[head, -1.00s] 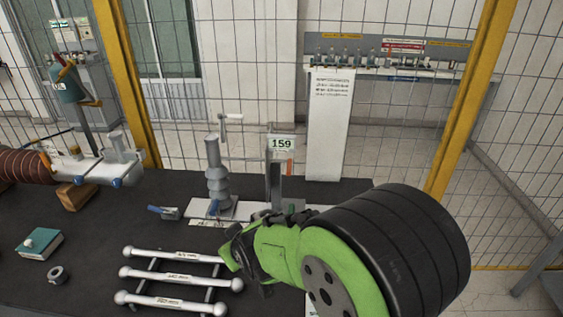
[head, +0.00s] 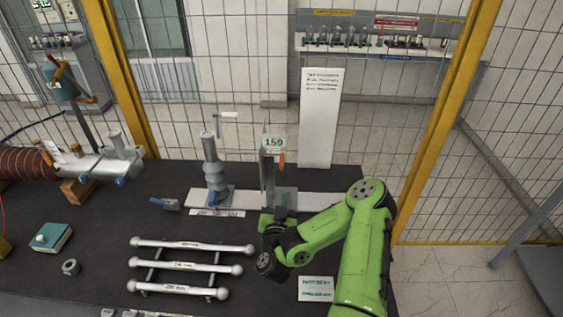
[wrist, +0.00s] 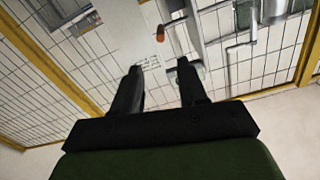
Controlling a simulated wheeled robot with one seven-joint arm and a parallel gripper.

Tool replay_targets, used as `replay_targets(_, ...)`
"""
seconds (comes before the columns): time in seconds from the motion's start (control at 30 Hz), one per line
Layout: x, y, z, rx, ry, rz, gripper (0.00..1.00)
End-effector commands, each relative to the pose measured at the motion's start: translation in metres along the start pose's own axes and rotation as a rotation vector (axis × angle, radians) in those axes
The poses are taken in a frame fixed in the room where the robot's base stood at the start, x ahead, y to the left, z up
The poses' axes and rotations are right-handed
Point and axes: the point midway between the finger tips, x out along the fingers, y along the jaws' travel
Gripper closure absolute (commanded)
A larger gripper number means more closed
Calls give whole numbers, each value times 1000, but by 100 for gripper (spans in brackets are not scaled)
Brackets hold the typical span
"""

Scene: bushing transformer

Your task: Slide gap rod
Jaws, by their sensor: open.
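A rod with an orange handle (head: 281,159) hangs beside the upright post that carries a "159" display (head: 274,142). The orange handle also shows in the wrist view (wrist: 160,34), just beyond and between my fingertips. A grey ribbed insulator (head: 212,165) stands left of the post, with a thin crank-shaped bar (head: 224,117) near its top. I cannot tell which of these is the gap rod. My gripper (wrist: 162,68) is open, its two dark fingers apart with nothing between them. In the head view my arm hides the fingers, low in front of the post.
Several white ball-ended rods (head: 188,266) lie on a rack at front left. A teal book (head: 52,237), a metal ring (head: 71,267) and a label card (head: 316,289) lie on the dark table (head: 110,220). A wire fence with yellow posts (head: 118,75) stands behind.

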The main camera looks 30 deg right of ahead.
Motion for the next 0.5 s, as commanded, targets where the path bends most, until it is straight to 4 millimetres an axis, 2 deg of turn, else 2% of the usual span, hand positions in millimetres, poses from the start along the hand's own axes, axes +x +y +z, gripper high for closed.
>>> replay_targets(0.5,122,0,4,-5,5,-1,58)
